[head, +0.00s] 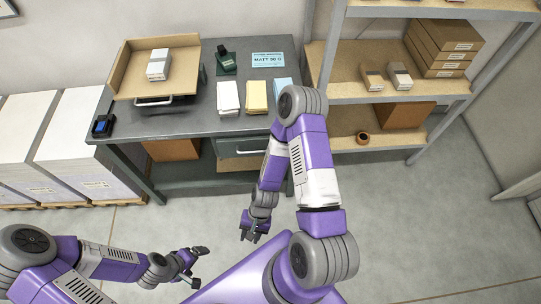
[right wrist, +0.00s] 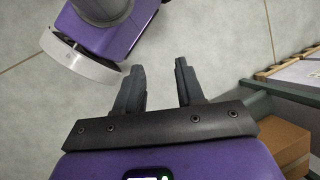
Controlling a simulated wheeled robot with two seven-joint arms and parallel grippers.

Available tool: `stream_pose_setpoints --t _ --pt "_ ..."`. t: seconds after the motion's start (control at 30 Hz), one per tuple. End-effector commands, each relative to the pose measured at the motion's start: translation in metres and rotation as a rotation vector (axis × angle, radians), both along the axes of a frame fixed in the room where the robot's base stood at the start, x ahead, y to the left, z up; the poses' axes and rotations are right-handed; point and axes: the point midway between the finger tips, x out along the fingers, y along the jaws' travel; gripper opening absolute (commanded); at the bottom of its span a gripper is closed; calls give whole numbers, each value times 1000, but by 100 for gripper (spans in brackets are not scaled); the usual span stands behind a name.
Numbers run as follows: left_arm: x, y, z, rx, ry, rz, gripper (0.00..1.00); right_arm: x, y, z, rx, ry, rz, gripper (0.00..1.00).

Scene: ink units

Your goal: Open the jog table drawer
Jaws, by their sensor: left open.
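The grey jog table (head: 190,122) stands at the back, and a drawer (head: 228,147) with a pale bar handle (head: 250,152) sits under the right part of its top. The drawer looks shut; my right arm hides its right end. My left gripper (head: 197,265) is open and empty at the lower left, over the floor and well away from the drawer. My right gripper (head: 249,236) hangs low over the floor in front of the table, below the drawer in the picture. In the right wrist view its fingers (right wrist: 160,82) are apart with nothing between them.
A shelf rack (head: 350,92) stands right, paper pallets (head: 72,140) left. The floor in front is clear.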

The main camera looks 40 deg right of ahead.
Motion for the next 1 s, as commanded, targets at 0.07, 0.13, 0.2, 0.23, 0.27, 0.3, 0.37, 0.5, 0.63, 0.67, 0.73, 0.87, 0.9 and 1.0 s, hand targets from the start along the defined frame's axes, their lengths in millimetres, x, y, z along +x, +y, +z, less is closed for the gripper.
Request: stream_pose_setpoints --t 0.07,0.13,0.2,0.23,0.27,0.3,0.37,0.5,0.63,0.67,0.73,0.87,0.9,1.0 --pt "0 0 -18 1 1 1 100 -10 4 -19 79 244 -304 38" --pt "0 0 -29 1 1 1 100 -7 13 -21 183 470 -586 38" --pt "0 0 -39 1 1 1 100 8 19 -19 321 689 -859 38" --pt "0 0 -44 1 1 1 100 19 20 -16 392 780 -972 38" --pt "0 0 -48 1 1 1 100 32 18 -14 469 868 -1082 38" --pt "0 0 -54 0 0 1 100 52 11 -10 585 981 -1223 38" --pt "0 0 -62 0 0 1 100 84 -8 -5 777 1133 -1410 38" --pt "0 0 -77 0 0 1 100 145 -88 1 1272 1384 -1713 38" --pt "0 0 -86 0 0 0 100 168 -165 3 1673 1482 -1822 38" --pt "0 0 -87 0 0 0 100 169 -179 3 1743 1492 -1833 38" --pt "0 0 -89 0 0 0 100 171 -203 3 1867 1504 -1843 38" --pt "0 0 -91 0 0 0 100 177 -222 5 1968 1508 -1842 38" --pt "0 0 -92 0 0 0 100 181 -222 5 1973 1508 -1841 38" --pt "0 0 -95 0 0 0 100 195 -217 8 1971 1510 -1838 38"
